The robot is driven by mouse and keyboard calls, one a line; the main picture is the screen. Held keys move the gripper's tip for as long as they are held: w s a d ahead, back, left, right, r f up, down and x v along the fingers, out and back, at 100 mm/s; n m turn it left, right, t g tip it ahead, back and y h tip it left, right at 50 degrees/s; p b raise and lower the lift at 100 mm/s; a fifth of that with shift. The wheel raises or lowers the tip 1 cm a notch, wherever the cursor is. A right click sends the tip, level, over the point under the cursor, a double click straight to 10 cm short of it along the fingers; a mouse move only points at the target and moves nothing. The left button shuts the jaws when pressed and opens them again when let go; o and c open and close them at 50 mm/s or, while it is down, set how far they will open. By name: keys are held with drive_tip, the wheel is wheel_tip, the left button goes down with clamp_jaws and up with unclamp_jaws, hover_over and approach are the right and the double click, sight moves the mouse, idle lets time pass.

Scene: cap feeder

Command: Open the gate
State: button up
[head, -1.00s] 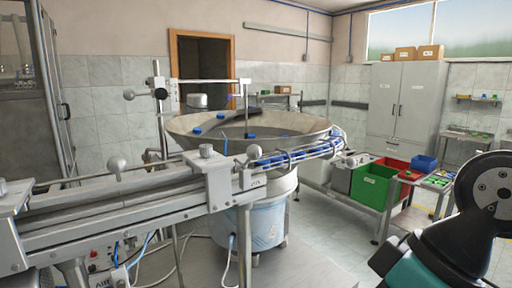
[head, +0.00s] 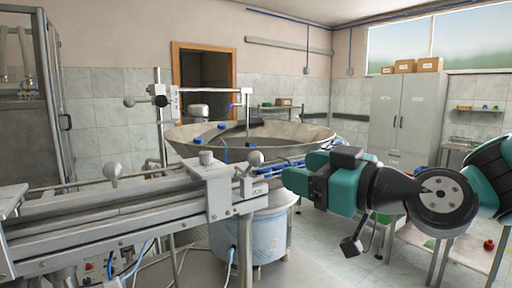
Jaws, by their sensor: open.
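The gate area is at the outlet where the feeder's chute meets the metal rail. A small labelled metal block (head: 254,190) sits there, with a round grey knob (head: 255,158) on a stem just above it. The label is too small to read surely. My gripper (head: 288,180) comes in from the right, its dark end pointing left a short way right of the block. It looks apart from the knob and holds nothing that I can see. The finger gap is not clear at this angle. My arm hides part of the blue-capped chute.
The large metal bowl (head: 300,133) with blue caps stands behind the rail (head: 120,215). Another knob (head: 113,170) and a grey thumbscrew (head: 206,157) stand on the rail. A grey cabinet (head: 405,115) is at the back right.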

sight(261, 157)
drive_tip(key=p+x, duration=0.5)
drive_tip(key=x, duration=0.5)
drive_tip(key=shift+r, duration=0.15)
drive_tip(key=shift+w+a, duration=0.4)
drive_tip(key=shift+a, duration=0.05)
clamp_jaws()
drive_tip(key=shift+f, duration=0.25)
